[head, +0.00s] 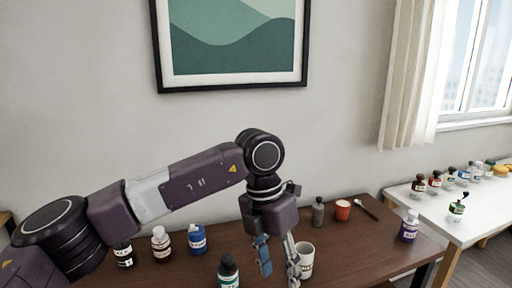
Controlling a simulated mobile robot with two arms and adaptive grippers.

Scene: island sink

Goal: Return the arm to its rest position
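My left arm reaches in from the left over the dark wooden table (345,250). Its gripper (278,270) points down with its two fingers apart and nothing visible between them. A white mug (307,262) with dark lettering stands at the right finger, which partly covers it; I cannot tell whether they touch. My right gripper is not in view.
Several bottles stand on the table, including a blue one (197,240), a green-labelled one (228,272) and a purple one (408,227). A red cup (342,210) and a grey bottle (318,212) stand behind the mug. A white table (470,222) at right holds more bottles.

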